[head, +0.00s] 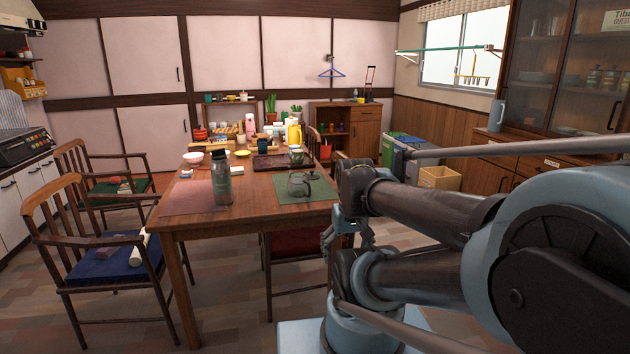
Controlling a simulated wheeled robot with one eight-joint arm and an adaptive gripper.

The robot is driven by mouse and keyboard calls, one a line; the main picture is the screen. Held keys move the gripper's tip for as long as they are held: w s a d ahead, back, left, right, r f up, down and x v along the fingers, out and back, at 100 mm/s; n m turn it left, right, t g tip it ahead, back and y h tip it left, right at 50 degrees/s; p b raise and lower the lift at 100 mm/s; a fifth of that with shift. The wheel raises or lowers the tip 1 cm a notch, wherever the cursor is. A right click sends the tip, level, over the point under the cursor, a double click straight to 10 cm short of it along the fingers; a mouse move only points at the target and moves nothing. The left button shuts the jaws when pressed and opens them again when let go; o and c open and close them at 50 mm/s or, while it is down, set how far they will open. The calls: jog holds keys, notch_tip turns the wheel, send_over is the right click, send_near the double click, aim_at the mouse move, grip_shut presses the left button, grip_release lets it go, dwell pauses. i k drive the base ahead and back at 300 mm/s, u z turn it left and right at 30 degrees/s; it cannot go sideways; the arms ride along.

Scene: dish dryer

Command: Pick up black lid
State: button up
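No separate black lid stands out clearly in the head view. A glass pot (299,186) with dark parts stands on the green mat (318,191) near the table's right end. I cannot tell whether its dark top is a loose lid. A grey-green bottle (222,186) with a dark top stands upright to its left, by the pinkish mat (180,202). My gripper (346,240) hangs beside the table's right front corner, apart from the pot and partly covered by my arm links. Its fingertips are too small and hidden to tell whether it is open.
The wooden table (252,218) holds a dark tray (272,163), a pink bowl (193,157) and a yellow pitcher (294,134) among crowded items at its back. A chair with a blue cushion (104,264) stands at left. The table's front edge is mostly clear.

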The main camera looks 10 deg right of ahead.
aim_at(312, 176)
jog(key=z, duration=0.05)
jog(key=k, duration=0.4)
jog(key=u, duration=0.65)
jog(key=i, duration=1.75)
jog(key=u, duration=0.05)
